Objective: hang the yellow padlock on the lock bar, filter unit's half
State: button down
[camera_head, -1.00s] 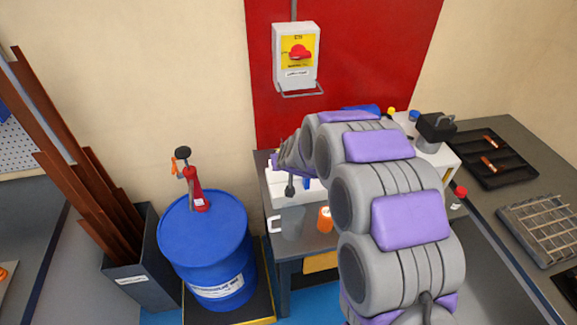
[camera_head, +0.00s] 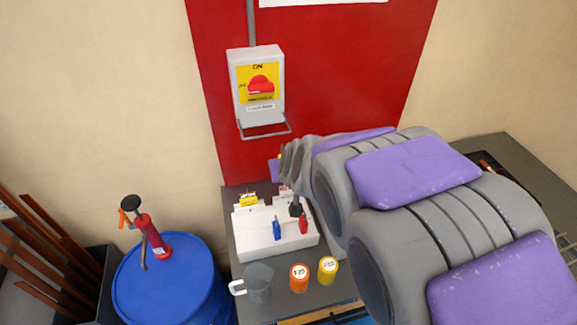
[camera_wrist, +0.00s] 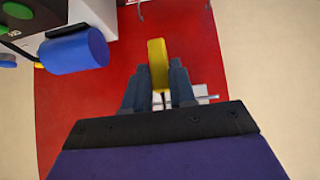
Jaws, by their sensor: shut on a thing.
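The yellow padlock (camera_wrist: 158,62) is between my gripper's fingers (camera_wrist: 158,85) in the wrist view, with the red panel behind it. My gripper is shut on it. In the head view my gripper (camera_head: 277,170) is mostly hidden by my arm, below and slightly right of the switch box (camera_head: 257,85). The grey wire lock bar (camera_head: 265,131) hangs under that box and looks empty. My gripper and padlock appear apart from it. I cannot tell which half of the bar is the filter unit's.
A white stand (camera_head: 250,225) holds a yellow item (camera_head: 249,199), a blue padlock (camera_head: 277,229) and a red padlock (camera_head: 303,223). A grey mug (camera_head: 258,283), orange tub (camera_head: 299,277) and yellow tub (camera_head: 327,269) stand before it. A blue cylinder (camera_wrist: 75,50) is close in the wrist view.

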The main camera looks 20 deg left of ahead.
jog(key=w, duration=0.1)
jog(key=w+a+p, duration=0.1)
jog(key=w+a, duration=0.1)
jog(key=shift+w+p, duration=0.3)
jog(key=shift+w, duration=0.05)
jog(key=w, duration=0.1)
jog(key=w+a, duration=0.1)
jog(key=w+f+p, duration=0.1)
jog(key=shift+w+a+f, duration=0.1)
jog(key=shift+w+a, duration=0.1)
jog(key=shift+w, duration=0.2)
jog(key=c, duration=1.1)
grip_release()
jog(key=shift+c, duration=0.2)
jog(key=o, duration=0.3)
jog(key=shift+a+f, duration=0.1)
jog(key=shift+a, duration=0.15)
